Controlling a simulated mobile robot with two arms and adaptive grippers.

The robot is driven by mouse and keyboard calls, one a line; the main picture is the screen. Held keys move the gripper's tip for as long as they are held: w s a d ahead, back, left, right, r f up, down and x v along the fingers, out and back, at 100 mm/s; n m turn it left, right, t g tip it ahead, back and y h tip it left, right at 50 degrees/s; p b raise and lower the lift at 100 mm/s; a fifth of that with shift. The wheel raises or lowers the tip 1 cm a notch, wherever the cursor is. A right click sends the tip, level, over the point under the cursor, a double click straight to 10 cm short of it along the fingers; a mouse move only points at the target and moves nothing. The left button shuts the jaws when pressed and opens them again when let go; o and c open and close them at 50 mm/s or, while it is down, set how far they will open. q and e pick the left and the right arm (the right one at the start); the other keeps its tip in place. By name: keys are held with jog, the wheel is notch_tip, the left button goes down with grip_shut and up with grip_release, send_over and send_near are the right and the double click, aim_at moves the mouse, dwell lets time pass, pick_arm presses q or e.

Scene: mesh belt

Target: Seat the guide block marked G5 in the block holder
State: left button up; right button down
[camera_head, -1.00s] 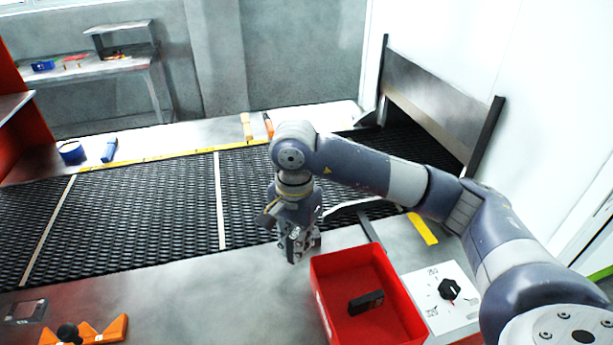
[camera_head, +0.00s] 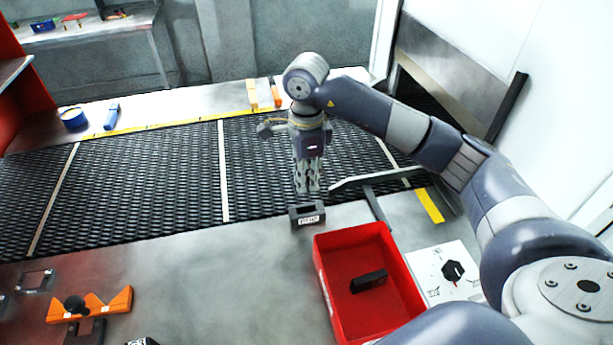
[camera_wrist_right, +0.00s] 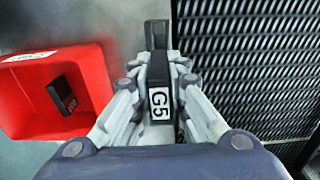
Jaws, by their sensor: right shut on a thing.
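The guide block G5 (camera_wrist_right: 159,72) is dark, with a white label reading G5 facing the right wrist camera. My right gripper (camera_head: 308,190) is shut on it, fingers pointing down at the near edge of the mesh belt; the fingers hide much of the block. Just below the fingertips in the head view is a dark, U-shaped piece (camera_head: 307,215) with a white label, which looks like the block holder. I cannot tell whether block and piece touch. My left gripper is not in view.
A red tray (camera_head: 322,290) holding a black block (camera_head: 369,281) stands right of the gripper, beside a white dial panel (camera_head: 437,262). A grey guide rail (camera_head: 375,179) lies close to the gripper's right. An orange fixture (camera_head: 115,303) stands front left.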

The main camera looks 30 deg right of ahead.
jog(key=shift+f, duration=0.4)
jog(key=shift+f+b, duration=0.75)
jog(key=shift+b, duration=0.1)
jog(key=shift+f+b, duration=1.45)
jog(key=shift+f, duration=0.3)
jog(key=shift+b, duration=0.55)
jog(key=shift+f+b, duration=1.3)
jog(key=shift+f, duration=0.15)
jog(key=c, duration=1.5)
grip_release()
notch_tip(320, 180, up, 12)
jog(key=shift+r, duration=0.1)
